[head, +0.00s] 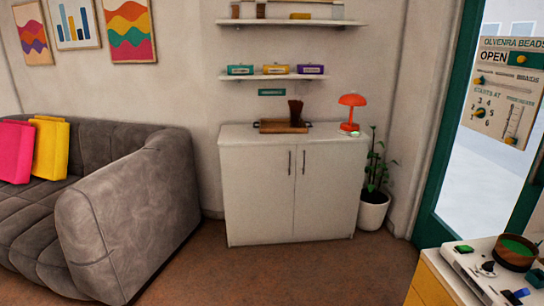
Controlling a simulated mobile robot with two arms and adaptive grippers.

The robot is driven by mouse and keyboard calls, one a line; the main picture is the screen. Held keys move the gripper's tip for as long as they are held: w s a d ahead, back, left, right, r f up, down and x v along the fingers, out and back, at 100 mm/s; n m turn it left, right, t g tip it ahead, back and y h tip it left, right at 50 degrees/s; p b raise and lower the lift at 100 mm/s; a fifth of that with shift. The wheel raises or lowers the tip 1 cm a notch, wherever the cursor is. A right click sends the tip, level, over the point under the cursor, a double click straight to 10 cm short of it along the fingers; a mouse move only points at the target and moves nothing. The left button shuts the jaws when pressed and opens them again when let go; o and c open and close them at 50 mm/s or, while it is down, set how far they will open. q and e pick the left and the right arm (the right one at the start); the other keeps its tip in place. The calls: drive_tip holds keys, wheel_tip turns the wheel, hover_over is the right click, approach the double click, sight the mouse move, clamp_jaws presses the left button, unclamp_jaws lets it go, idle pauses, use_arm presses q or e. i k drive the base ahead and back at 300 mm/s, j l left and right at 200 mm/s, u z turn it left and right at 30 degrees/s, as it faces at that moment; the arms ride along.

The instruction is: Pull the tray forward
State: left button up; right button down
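A brown wooden tray (272,127) with small dark handles at its ends lies on top of a white two-door cabinet (258,186) against the far wall. A dark brown upright object, like a bundle or brush (295,112), stands at the tray's right part; I cannot tell if it is in the tray or behind it. Neither of my grippers is in this view.
An orange lamp (351,101) and a small green item stand at the cabinet's right end. A potted plant (373,208) is right of it. A grey sofa (125,215) is at left, a table (450,289) at lower right. Floor (290,272) before the cabinet is clear.

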sight(266, 127)
drive_tip(key=i, duration=1.95)
